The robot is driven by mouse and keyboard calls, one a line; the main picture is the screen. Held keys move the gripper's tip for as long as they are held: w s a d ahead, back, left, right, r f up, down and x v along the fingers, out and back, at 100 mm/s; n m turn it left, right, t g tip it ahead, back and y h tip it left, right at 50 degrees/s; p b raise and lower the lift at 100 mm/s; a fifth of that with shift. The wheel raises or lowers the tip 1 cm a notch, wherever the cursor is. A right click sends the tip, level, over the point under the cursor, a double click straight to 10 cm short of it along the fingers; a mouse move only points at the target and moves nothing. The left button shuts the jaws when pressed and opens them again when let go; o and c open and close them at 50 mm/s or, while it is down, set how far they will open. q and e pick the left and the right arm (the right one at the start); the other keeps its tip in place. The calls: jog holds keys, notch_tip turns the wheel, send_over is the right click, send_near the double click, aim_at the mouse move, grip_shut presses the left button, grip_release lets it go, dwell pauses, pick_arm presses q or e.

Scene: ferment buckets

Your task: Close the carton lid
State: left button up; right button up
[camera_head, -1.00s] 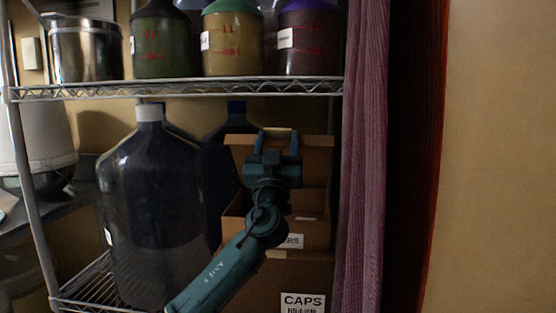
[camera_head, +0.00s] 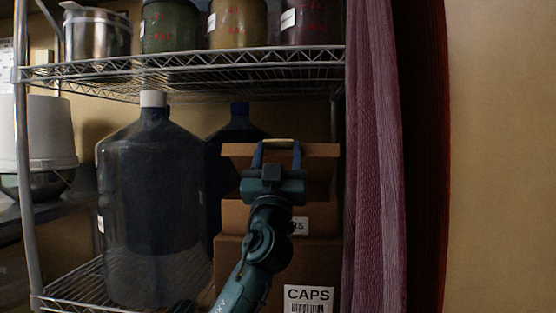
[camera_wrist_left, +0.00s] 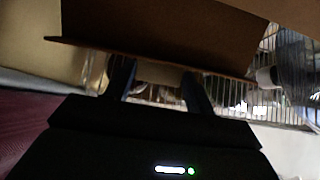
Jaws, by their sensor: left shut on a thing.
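The brown cardboard carton (camera_head: 232,218) stands on a larger box marked CAPS on the shelf, with a white label ending in RS on its front. Its lid (camera_head: 325,152) is seen nearly edge-on and tilted, its front edge above the carton's front wall. My left gripper (camera_head: 278,154) is in front of the lid, shut on the pale tab at its edge. In the left wrist view the lid (camera_wrist_left: 165,25) fills the top, with the tab between the two fingers (camera_wrist_left: 158,85). My arm hides the carton's front middle. My right gripper is not in view.
A large dark bottle with a white cap (camera_head: 150,210) stands left of the carton, and a blue-capped bottle (camera_head: 235,125) behind it. A wire shelf (camera_head: 190,65) with jars is above. A purple curtain (camera_head: 375,170) hangs close on the right.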

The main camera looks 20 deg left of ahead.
pick_arm(q)
jog(key=shift+w+f, duration=0.25)
jog(key=shift+f, duration=0.4)
jog(key=o, duration=1.1)
jog(key=shift+c, duration=0.2)
jog(key=o, duration=0.3)
jog(key=shift+r, duration=0.15)
jog(key=shift+s, duration=0.1)
jog(key=b+v, duration=0.1)
jog(key=v, duration=1.2)
